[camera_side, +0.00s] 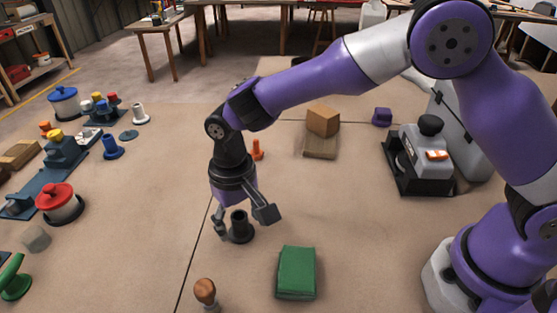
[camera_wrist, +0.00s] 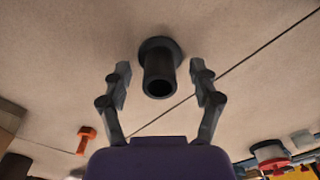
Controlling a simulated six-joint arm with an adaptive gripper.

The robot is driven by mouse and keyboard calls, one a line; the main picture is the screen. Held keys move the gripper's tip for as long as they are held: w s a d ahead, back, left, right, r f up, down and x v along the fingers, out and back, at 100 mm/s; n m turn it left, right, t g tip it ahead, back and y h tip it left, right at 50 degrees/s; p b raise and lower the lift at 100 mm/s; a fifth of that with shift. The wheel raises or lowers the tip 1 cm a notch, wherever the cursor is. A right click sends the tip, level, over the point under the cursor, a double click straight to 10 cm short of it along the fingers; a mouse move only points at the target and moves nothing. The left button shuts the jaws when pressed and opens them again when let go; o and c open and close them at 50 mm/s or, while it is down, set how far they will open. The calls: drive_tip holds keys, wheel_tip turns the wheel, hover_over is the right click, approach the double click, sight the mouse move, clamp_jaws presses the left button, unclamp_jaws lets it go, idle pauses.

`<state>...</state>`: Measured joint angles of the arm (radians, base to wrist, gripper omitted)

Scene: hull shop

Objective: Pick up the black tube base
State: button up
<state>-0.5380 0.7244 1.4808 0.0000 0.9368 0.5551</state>
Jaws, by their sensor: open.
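The black tube base (camera_side: 239,228) stands upright on the tan work surface in the side view, a short tube on a wider round foot. In the wrist view the tube base (camera_wrist: 159,68) is seen from above, its open end toward the camera. My gripper (camera_side: 245,218) is pointed down just above and around the tube in the side view. In the wrist view my gripper (camera_wrist: 160,82) has its two fingers apart, one on each side of the tube, with gaps on both sides. It is open and holds nothing.
A green block (camera_side: 296,272) and a wooden-knobbed piece (camera_side: 205,291) lie in front. A small orange piece (camera_side: 257,149) and a wooden block (camera_side: 323,120) are behind. A red-lidded spool (camera_side: 58,203) stands left. The surface left of the tube is clear.

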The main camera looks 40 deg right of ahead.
drive_tip(key=shift+f, duration=0.25)
clamp_jaws()
drive_tip(key=shift+r, duration=0.1)
